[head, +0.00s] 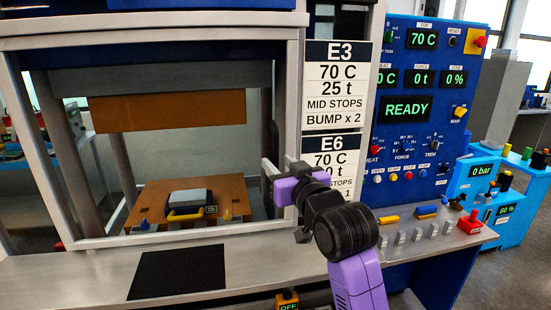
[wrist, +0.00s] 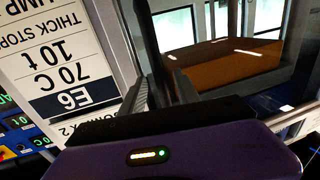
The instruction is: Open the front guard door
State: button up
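The front guard door (head: 170,243) is a grey-framed clear panel across the front of the press, and it looks closed. The platen and a wooden-coloured plate with a mould show through it. My gripper (head: 268,178) is at the door's right frame post, beside the hanging signs. In the wrist view a dark upright bar, seemingly the door handle (wrist: 155,45), runs between the two fingers of my gripper (wrist: 160,85). The fingers stand close on either side of the bar. I cannot tell whether they press on it.
E3 (head: 336,85) and E6 (head: 322,160) signs hang right of the door. A blue control panel (head: 440,70) reads READY. A metal ledge (head: 60,280) with a black mat (head: 177,272) runs below the door; switches and a red button (head: 469,223) sit at its right.

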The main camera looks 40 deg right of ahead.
jog(key=shift+x, duration=1.1)
grip_shut()
dwell(0.7)
